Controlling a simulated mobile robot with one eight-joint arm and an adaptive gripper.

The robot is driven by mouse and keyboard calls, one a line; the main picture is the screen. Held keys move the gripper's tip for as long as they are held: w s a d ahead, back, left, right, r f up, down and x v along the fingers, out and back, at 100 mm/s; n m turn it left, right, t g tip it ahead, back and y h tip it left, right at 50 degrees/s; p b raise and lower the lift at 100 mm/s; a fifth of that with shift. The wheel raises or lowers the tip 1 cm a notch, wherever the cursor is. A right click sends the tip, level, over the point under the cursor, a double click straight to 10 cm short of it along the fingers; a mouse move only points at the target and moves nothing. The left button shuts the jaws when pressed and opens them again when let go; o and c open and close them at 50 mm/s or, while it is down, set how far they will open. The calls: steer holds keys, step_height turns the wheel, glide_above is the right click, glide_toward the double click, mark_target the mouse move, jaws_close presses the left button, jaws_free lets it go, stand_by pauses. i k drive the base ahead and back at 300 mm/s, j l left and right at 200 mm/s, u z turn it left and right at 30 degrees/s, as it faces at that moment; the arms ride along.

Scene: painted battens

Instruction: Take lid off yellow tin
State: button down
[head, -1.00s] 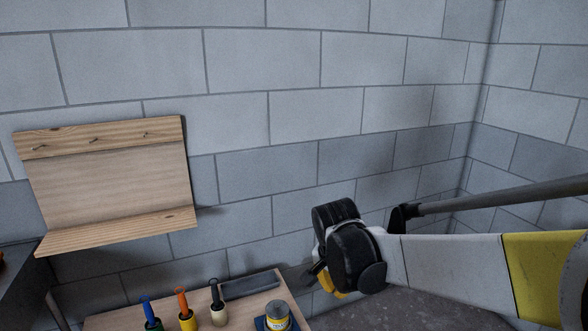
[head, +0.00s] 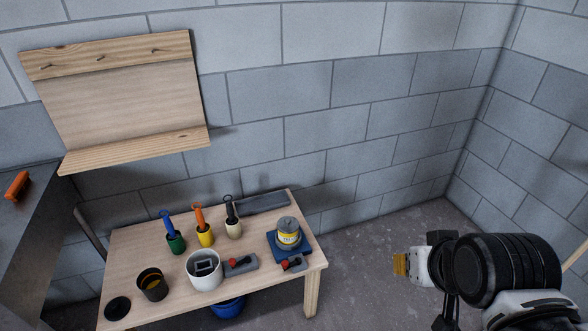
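The yellow tin (head: 288,238) stands upright on a blue base (head: 275,245) at the right end of the wooden table in the head view. A grey lid (head: 287,223) sits on top of it. My gripper (head: 402,265) is off the table's right side, well apart from the tin, with its yellowish fingertips pointing left. It touches nothing that I can see. The gap between its fingers is not clear from this angle.
Green, yellow and cream holders with handled tools (head: 205,235) stand along the table's back. A white pot (head: 204,270), a dark cup (head: 153,284), a black disc (head: 117,308) and red-handled grey devices (head: 240,265) are near the front. A wall shelf (head: 130,145) hangs behind.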

mark_target(287, 225)
steer(key=i+j+u, duration=0.7)
steer(key=j, duration=0.15)
steer(key=k, duration=0.1)
